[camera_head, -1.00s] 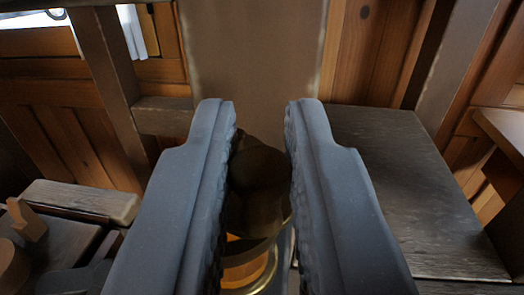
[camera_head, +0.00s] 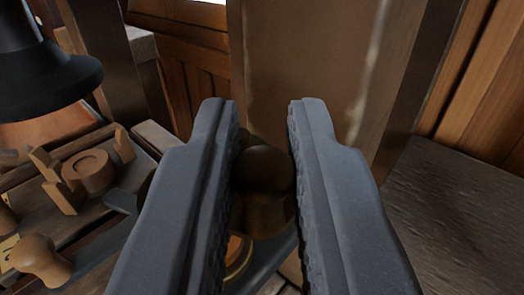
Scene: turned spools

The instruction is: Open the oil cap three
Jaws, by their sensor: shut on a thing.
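My gripper (camera_head: 262,105) points away from the camera, its two grey ridged fingers on either side of a brown rounded cap (camera_head: 264,170). The fingers are shut on this cap; their inner faces partly hide its sides. A darker brown part sits directly under the rounded top. Below it, a gold and orange ring-shaped part (camera_head: 238,262) shows between the fingers, mostly hidden. I cannot tell whether the cap is apart from what is below it. No number is readable on the cap.
A wooden bench (camera_head: 100,235) at left holds several turned wooden pieces, including a round-topped knob (camera_head: 42,258) and a ringed block (camera_head: 88,170). A black flared shape (camera_head: 45,75) hangs above it. A broad brown post (camera_head: 310,80) stands behind; a dark wooden surface (camera_head: 450,220) lies at right.

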